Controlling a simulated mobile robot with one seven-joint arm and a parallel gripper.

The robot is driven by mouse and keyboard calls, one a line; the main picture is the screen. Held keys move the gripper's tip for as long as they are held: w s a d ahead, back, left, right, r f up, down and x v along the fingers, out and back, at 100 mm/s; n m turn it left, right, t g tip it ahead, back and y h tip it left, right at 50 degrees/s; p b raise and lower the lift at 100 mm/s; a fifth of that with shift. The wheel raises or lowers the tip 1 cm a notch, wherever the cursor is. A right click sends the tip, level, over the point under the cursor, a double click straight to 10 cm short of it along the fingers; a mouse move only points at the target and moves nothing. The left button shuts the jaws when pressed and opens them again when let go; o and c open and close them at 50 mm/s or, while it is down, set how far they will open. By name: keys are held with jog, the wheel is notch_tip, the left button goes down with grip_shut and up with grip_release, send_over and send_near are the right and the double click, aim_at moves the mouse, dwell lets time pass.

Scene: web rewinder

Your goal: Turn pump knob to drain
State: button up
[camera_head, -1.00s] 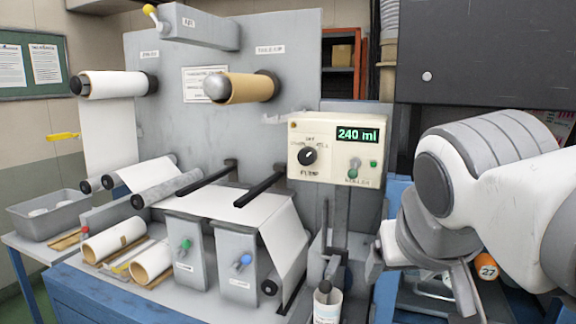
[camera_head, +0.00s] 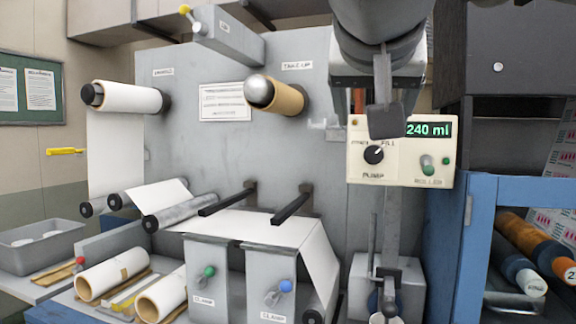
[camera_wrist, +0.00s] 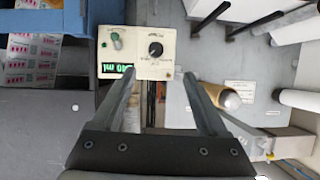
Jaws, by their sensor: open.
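The black pump knob (camera_head: 374,154) sits on the cream control panel (camera_head: 400,173), above the PUMP label. FILL is printed to its upper right; the word to its left is hard to read. The knob's exact pointer setting is too small to tell. The green display (camera_head: 430,129) reads 240 ml. My gripper (camera_head: 386,122) hangs in front of the panel's upper part, covering some of its top edge. In the wrist view my gripper (camera_wrist: 157,78) is open and empty, and the knob (camera_wrist: 155,49) shows beyond the gap between the fingertips, apart from them.
The roller switch (camera_head: 428,165) and a green lamp (camera_head: 446,161) are right of the knob. The take-up roll (camera_head: 276,95) sticks out to the left. Black bars (camera_head: 228,198) and clamps (camera_head: 208,272) are lower left. A blue rack (camera_head: 480,230) with rolls stands at right.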

jog(key=m+b, duration=0.1)
jog(key=b, duration=0.1)
send_near(374, 151)
jog(key=x, duration=0.9)
jog(key=shift+w+f, duration=0.1)
jog(key=shift+w, duration=0.25)
jog(key=shift+c, duration=0.2)
jog(key=shift+d, duration=0.1)
grip_shut()
